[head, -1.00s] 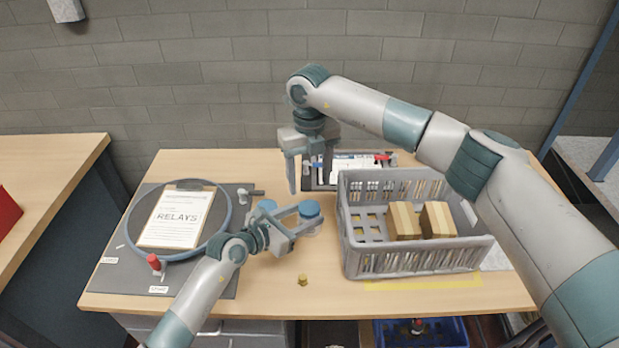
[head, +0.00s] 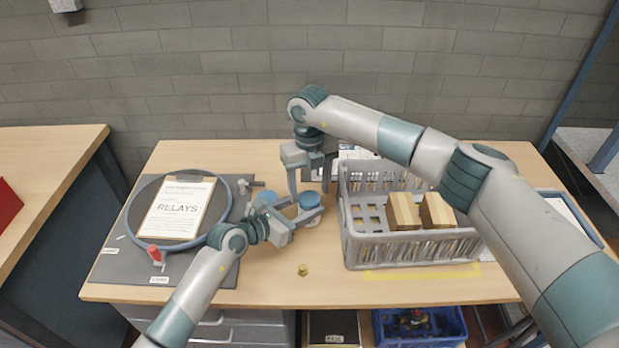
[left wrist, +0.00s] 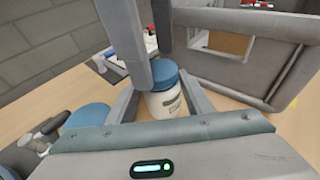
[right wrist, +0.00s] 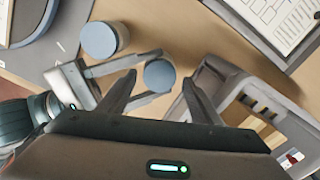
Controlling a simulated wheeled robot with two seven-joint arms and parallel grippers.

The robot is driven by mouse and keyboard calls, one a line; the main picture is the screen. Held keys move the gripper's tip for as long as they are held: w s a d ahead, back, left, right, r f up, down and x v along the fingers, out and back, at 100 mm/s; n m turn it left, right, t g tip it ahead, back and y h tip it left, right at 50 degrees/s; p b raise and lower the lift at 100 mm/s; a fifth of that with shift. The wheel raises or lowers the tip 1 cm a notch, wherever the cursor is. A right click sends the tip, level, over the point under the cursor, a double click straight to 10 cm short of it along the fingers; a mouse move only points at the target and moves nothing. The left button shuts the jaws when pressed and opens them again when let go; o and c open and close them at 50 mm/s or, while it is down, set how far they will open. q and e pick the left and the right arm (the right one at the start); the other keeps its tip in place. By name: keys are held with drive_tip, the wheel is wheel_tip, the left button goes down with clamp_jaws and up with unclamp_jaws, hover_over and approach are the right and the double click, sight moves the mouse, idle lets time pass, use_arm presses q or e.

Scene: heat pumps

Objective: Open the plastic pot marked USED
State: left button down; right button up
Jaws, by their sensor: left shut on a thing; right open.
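A pale pot with a blue lid (head: 310,199) stands on the table beside the grey crate. Its label shows in the left wrist view (left wrist: 166,101), but I cannot read it. My left gripper (head: 304,208) is shut around this pot's body, below the lid. My right gripper (right wrist: 158,88) is open above it, pointing down, with the lid (right wrist: 159,75) between its fingers in the right wrist view; I cannot tell whether they touch. A second blue-lidded pot (right wrist: 101,39) stands just left, partly hidden by my left gripper in the head view; its label is not visible.
The grey crate (head: 420,252) with wooden blocks (head: 404,211) stands close on the right. A dark mat (head: 115,270) with a round tray and a RELAYS clipboard (head: 175,212) lies left. A small brass piece (head: 303,270) lies in front on otherwise clear table.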

drive_tip(key=shift+f, duration=0.75)
drive_tip(key=c, duration=1.1)
drive_tip(key=n, duration=1)
drive_tip(key=o, duration=1.2)
drive_tip(key=shift+c, duration=0.2)
